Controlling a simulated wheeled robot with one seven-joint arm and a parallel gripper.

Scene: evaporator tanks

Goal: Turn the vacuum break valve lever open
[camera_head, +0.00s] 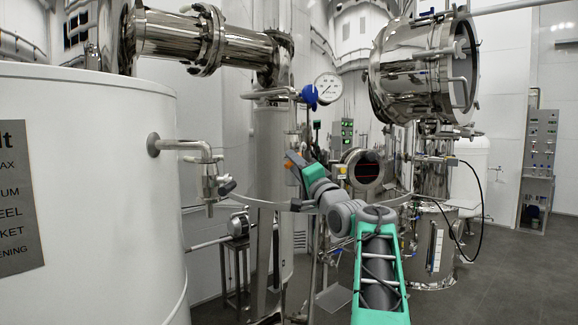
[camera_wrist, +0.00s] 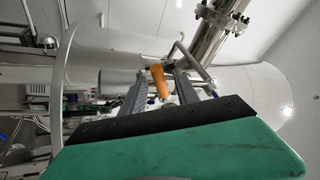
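The vacuum break valve lever appears to be the orange handle (camera_wrist: 159,80) in the wrist view. It lies between the two grey fingers of my gripper (camera_wrist: 163,72), with a visible gap on each side. My gripper is open, and I see no finger pressing on the handle. In the head view a small orange patch (camera_head: 289,164) shows beside my green and grey wrist, in front of the tall steel column. The fingers and the valve body are hard to make out there.
A pressure gauge (camera_head: 328,88) and a blue-handled fitting (camera_head: 309,97) are above my wrist. A large white tank (camera_head: 90,180) with a tap (camera_head: 211,182) stands at left. A steel vessel (camera_head: 424,68) hangs at upper right. Grey floor (camera_head: 500,270) is clear at right.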

